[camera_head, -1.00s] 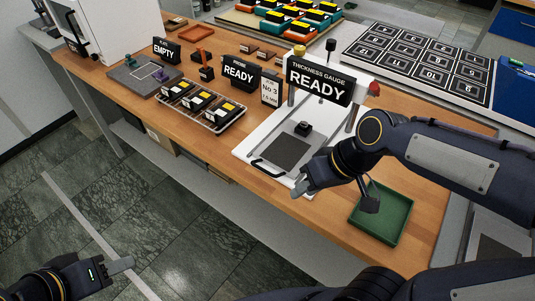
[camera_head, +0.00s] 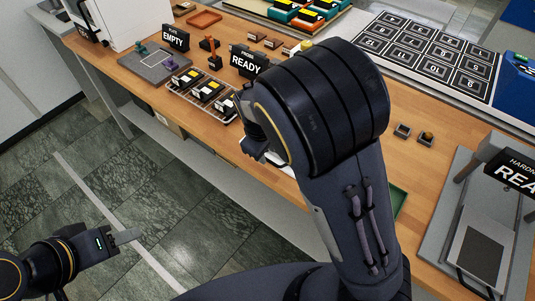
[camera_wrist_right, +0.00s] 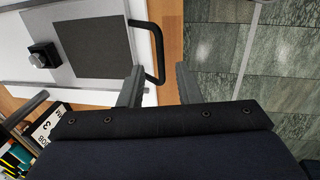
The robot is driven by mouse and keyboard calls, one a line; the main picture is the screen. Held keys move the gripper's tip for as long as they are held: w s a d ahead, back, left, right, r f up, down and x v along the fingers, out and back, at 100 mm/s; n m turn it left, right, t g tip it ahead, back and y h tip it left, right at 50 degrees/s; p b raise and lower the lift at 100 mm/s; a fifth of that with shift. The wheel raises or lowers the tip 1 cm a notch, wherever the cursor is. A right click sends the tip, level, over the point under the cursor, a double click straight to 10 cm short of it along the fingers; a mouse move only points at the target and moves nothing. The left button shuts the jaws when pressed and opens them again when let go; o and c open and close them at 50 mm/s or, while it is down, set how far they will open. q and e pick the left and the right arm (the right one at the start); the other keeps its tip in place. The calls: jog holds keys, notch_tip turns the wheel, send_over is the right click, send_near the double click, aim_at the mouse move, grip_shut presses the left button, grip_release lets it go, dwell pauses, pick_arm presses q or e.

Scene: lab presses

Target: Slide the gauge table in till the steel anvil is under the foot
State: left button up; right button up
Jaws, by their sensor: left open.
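In the right wrist view the gauge table (camera_wrist_right: 82,12) is a pale grey plate carrying a dark square pad (camera_wrist_right: 103,45). A small black block with a grey top (camera_wrist_right: 42,56) is beside the pad; I cannot tell if this is the anvil or foot. A black bar handle (camera_wrist_right: 158,40) is on the table's edge. My right gripper (camera_wrist_right: 159,72) is open, its fingertips on either side of the handle's near end in the picture; contact is unclear. In the head view my right arm hides most of the gauge. My left gripper (camera_head: 125,238) is open and empty over the floor.
The hardness machine (camera_head: 485,225) stands at the right. A green tray (camera_head: 398,198) is mostly hidden behind my arm. Open floor lies left of the bench.

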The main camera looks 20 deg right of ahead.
jog(key=shift+w+d+f, duration=0.1)
jog(key=shift+f, duration=0.65)
jog(key=shift+w+d+f, duration=0.1)
jog(key=shift+f, duration=0.6)
grip_shut()
